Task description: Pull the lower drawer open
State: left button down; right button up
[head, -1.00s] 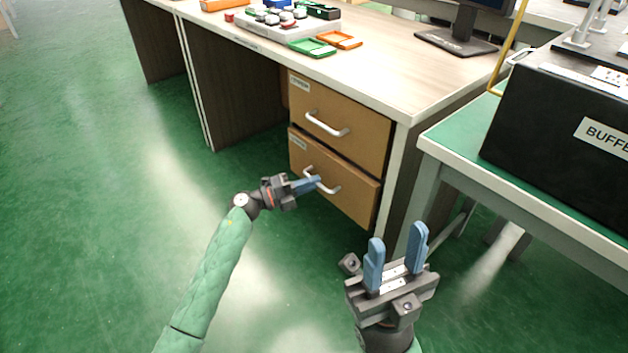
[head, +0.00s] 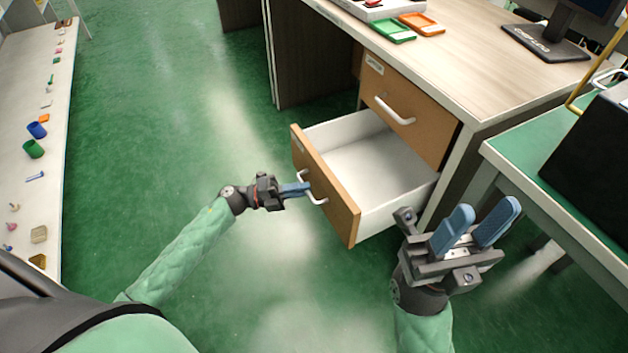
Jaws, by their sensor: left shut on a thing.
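The lower drawer (head: 338,199) is pulled well out of the desk, and its white inside shows, empty where I can see it. Its front is brown with a white bar handle (head: 319,200). My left gripper (head: 303,189) is shut on this handle, at the outer side of the drawer front. The upper drawer (head: 408,108) above it is closed, with its own white handle (head: 394,111). My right gripper (head: 480,228) is open and empty, in front of the desk to the right of the open drawer.
The desk top (head: 470,70) holds a green tray (head: 393,31), an orange tray (head: 421,24) and a monitor stand (head: 545,42). A green-topped table (head: 520,150) with a black box stands at the right. A shelf (head: 38,180) with small items runs along the left. Green floor is clear between.

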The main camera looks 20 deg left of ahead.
pick_arm(q)
jog(key=shift+s+a, duration=0.2)
jog(key=shift+a, duration=0.05)
jog(key=c, duration=1.5)
grip_release()
jog(key=shift+a, duration=0.15)
jog(key=p+v, duration=0.1)
jog(key=v, duration=0.6)
jog(key=shift+s+a, duration=0.2)
jog(key=shift+a, duration=0.05)
